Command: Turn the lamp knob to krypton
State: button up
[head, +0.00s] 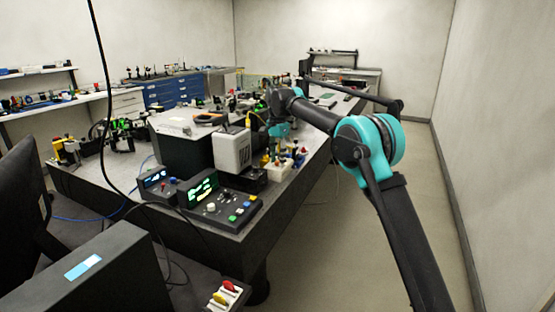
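I cannot single out the lamp knob or read a krypton label. A dark control box (236,214) near the front edge of the bench has a lit green display, a pale round knob (210,207) and coloured buttons. A smaller box (157,184) with a display stands to its left. A light grey housing (231,151) with a dark mark stands behind them. My arm reaches in from the lower right over the bench. My gripper (280,131) is beyond the grey housing, at its upper right. Its fingers are too small and partly hidden, so their opening does not show.
The dark bench (272,217) is crowded with optics and a large black box (183,150). A white rack (280,172) with small coloured items sits near its right edge. A black cable hangs at the left. The floor (335,250) right of the bench is clear.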

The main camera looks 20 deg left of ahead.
notch_tip(320, 180, up, 12)
dwell(0.8)
dwell(0.3)
